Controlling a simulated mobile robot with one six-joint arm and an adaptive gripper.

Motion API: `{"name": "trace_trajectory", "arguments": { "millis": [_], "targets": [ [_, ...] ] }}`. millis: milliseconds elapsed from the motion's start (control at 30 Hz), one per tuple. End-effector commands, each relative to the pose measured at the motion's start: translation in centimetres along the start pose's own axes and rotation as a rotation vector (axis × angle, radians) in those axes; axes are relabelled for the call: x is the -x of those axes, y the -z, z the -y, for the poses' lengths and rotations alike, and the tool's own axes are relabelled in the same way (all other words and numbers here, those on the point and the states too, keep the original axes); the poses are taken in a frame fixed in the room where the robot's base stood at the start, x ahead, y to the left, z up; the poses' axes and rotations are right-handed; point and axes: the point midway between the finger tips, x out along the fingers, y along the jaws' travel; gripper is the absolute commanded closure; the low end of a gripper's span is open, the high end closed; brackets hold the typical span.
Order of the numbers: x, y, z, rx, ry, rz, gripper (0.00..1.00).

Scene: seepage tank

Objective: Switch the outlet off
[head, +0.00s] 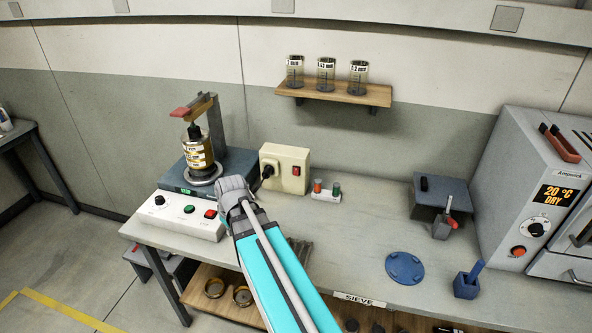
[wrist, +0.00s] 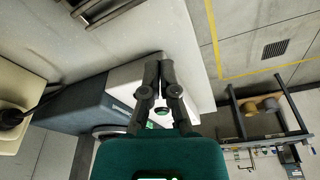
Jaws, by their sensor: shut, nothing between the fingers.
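The outlet (head: 285,168) is a cream box against the wall at the back of the bench. A black plug (head: 267,172) with a cable is in its left part, and a red switch (head: 296,170) is on its right. The wrist view shows part of the outlet (wrist: 22,88) and the plug (wrist: 12,117) at its left edge; the red switch is not visible there. My gripper (head: 236,190) is in front and left of the outlet, apart from it, over the right end of a white control panel. In the wrist view its fingers (wrist: 159,65) are together and empty.
The white control panel (head: 180,215) has a knob and green and red buttons. Behind it stands a machine with a gold cylinder (head: 199,155). A small stand with red and green pieces (head: 326,194) sits right of the outlet. A shelf (head: 335,92) with beakers hangs above.

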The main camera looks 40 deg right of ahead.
Motion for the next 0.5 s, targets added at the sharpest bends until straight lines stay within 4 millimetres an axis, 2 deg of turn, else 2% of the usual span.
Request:
{"name": "trace_trajectory", "arguments": {
  "millis": [33,500],
  "targets": [
    [0.7,0.4,-1.4,0.010,-0.005,-0.014,1.00],
    [4.6,1.0,-12.6,0.148,-0.083,-0.140,1.00]
  ]
}}
